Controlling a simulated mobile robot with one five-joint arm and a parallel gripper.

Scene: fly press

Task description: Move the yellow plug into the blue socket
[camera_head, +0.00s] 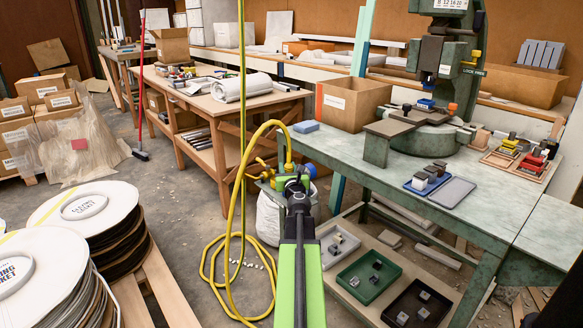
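A yellow hose (270,124) rises from the floor, arches over and comes down to a yellow end piece (288,166), seemingly the plug, right at my gripper. My gripper (297,178) is dark, at the end of my green arm, pointing away near the left end of the green table. A round blue piece (311,170), perhaps the blue socket, shows just right of the gripper. The fingers are small and overlap these fittings, so I cannot tell whether they close on the plug. The socket's opening is hidden.
Yellow-handled fittings (262,163) sit left of my gripper. Yellow hose coils (231,307) lie on the floor. The green table (350,158) carries a press (445,60), an open cardboard box (352,103) and small trays. Stacked white-topped reels (90,215) stand at left.

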